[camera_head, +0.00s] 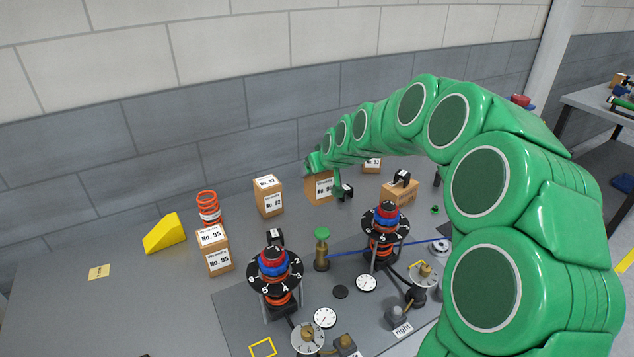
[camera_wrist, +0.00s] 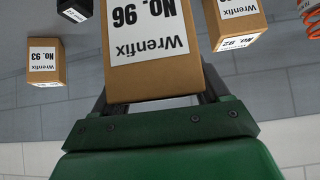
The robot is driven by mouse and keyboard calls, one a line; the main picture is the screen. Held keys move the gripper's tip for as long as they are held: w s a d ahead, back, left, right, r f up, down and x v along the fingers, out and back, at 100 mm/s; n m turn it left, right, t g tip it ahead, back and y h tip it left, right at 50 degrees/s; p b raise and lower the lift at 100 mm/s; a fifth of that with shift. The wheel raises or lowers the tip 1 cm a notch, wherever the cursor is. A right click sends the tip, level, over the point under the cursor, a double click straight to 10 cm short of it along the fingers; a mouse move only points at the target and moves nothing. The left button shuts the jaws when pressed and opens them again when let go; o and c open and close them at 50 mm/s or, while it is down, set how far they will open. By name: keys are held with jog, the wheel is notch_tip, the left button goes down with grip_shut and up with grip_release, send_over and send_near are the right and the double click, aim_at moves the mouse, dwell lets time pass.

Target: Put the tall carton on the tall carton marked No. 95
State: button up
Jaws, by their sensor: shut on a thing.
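My gripper (camera_wrist: 155,103) is shut on a tall brown carton (camera_wrist: 146,75) marked Wrenfix No. 96, which fills the middle of the wrist view between the two fingers. In the head view this carton (camera_head: 320,188) hangs below the end of my green arm, partly hidden by it; I cannot tell its height above the table. The tall carton marked No. 95 (camera_head: 218,258) stands upright on the grey table at left, with a white label on its top and front. Its top is bare. My gripper is to the right of it and farther back.
A No. 92 carton (camera_head: 268,200) stands between the held carton and No. 95. An orange spring (camera_head: 208,207) and yellow wedge (camera_head: 164,233) are behind No. 95. A No. 93 carton (camera_wrist: 45,62) is beyond. Dial posts (camera_head: 275,272) and gauges stand in front. The table's left is mostly clear.

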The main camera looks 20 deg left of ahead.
jog(key=r, duration=0.2)
jog(key=shift+s+a+r, duration=0.3)
jog(key=s+a+r+n+g+y, duration=0.1)
jog(key=s+a+r+n, duration=0.3)
jog(key=s, duration=0.7)
jog(key=s+a+r+m+g, duration=0.15)
jog(key=s+r, duration=0.35)
jog(key=s, duration=0.6)
jog(key=s+a+r+n+g+y, duration=0.1)
jog(key=s+a+r+n, duration=0.3)
jog(key=s, duration=0.8)
jog(key=shift+m, duration=0.85)
jog(key=shift+w+a+f, duration=1.45)
jog(key=shift+a+f, duration=0.25)
jog(key=shift+f, duration=0.3)
jog(key=shift+w+a+f, duration=1.5)
jog(key=shift+a+f, duration=0.15)
jog(key=shift+f, duration=0.35)
jog(key=shift+w+a+f, duration=1.45)
jog(key=shift+a+f, duration=0.25)
jog(key=shift+f, duration=0.3)
jog(key=shift+f+t, duration=0.1)
jog(key=shift+t, duration=0.15)
